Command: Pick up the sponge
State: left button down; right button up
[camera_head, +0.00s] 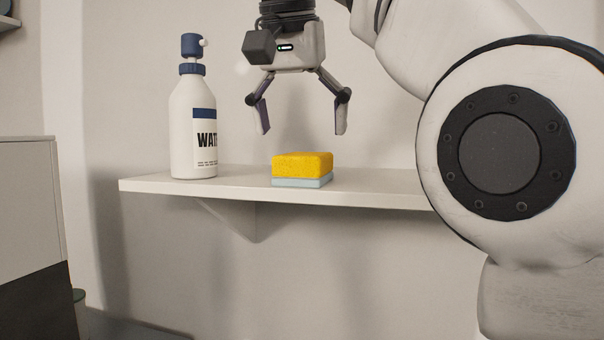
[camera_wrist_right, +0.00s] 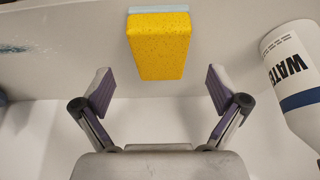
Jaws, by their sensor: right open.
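The sponge (camera_head: 302,166) is a yellow block with a pale blue underside. It lies flat on a white wall shelf (camera_head: 370,190). My right gripper (camera_head: 302,131) is open and empty, pointing down above the sponge with a gap between fingertips and sponge. In the right wrist view the sponge (camera_wrist_right: 159,47) shows at the top centre, beyond and between the spread fingertips (camera_wrist_right: 161,88), touching neither. My left gripper is in neither view.
A white bottle (camera_head: 193,125) with a blue cap and "WAT" lettering stands on the shelf left of the sponge; it also shows in the right wrist view (camera_wrist_right: 297,75). A cabinet (camera_head: 30,215) stands at far left.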

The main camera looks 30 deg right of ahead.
aim_at(304, 154)
jog(key=f, duration=0.3)
jog(key=shift+s+d+b, duration=0.1)
jog(key=shift+d+b, duration=0.25)
jog(key=shift+b, duration=0.05)
jog(key=shift+w+d+f, duration=0.9)
jog(key=shift+w+f, duration=0.1)
jog(key=shift+w, duration=0.15)
jog(key=shift+w+d, duration=0.1)
jog(key=shift+w, duration=0.2)
jog(key=shift+s+a+r, duration=0.2)
jog(key=shift+s+a, duration=0.2)
jog(key=shift+s, duration=0.05)
jog(key=shift+s+a, duration=0.2)
jog(key=shift+s, duration=0.15)
jog(key=shift+w+d+f+b, duration=0.35)
jog(key=shift+w, duration=0.15)
jog(key=shift+s+a+r, duration=0.1)
jog(key=shift+s+a, duration=0.1)
jog(key=shift+s, duration=0.05)
jog(key=c, duration=1.1)
